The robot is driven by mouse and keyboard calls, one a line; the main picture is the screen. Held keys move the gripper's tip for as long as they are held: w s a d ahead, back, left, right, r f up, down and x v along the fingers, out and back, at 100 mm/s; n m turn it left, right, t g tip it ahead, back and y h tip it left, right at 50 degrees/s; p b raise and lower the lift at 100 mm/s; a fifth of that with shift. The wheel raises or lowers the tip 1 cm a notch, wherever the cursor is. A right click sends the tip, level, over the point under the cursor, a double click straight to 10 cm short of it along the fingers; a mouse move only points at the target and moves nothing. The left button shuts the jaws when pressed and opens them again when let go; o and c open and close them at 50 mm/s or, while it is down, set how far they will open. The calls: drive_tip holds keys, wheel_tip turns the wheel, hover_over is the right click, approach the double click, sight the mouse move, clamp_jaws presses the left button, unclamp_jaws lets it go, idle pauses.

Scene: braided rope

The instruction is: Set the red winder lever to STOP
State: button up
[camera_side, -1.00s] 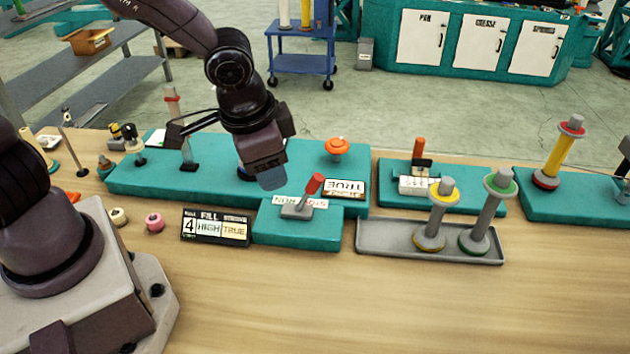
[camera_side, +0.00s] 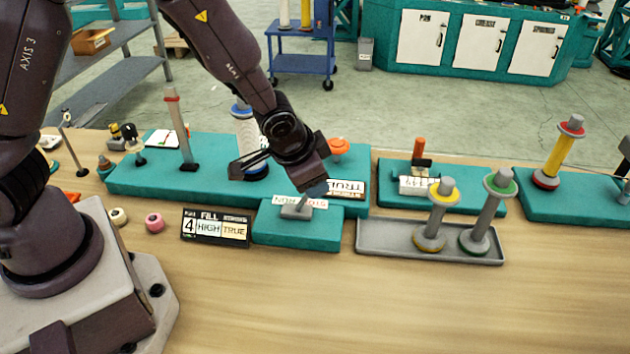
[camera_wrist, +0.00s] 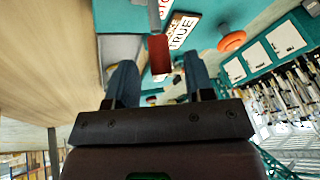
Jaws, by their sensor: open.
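The winder lever's grey base (camera_side: 297,211) sits on a low teal block (camera_side: 272,232) in the side view. Its red grip is hidden there behind my gripper (camera_side: 316,188). In the wrist view the red grip (camera_wrist: 158,55) shows near the gap between my open gripper's blue-grey fingers (camera_wrist: 160,76). The fingers stand either side of the grip's line and are not shut on it. A white label plate (camera_side: 285,200) behind the lever has RUN legible, upside down; its other end is partly covered.
An orange mushroom button (camera_side: 338,147) and a TRUE plate (camera_side: 347,188) are close behind my gripper. A grey tray (camera_side: 375,244) with two spools stands right. A FILL sign (camera_side: 215,227) stands left. The wooden table in front is clear.

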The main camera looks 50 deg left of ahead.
drive_tip(key=shift+x, duration=1.45)
drive_tip(key=shift+c, duration=0.2)
clamp_jaws()
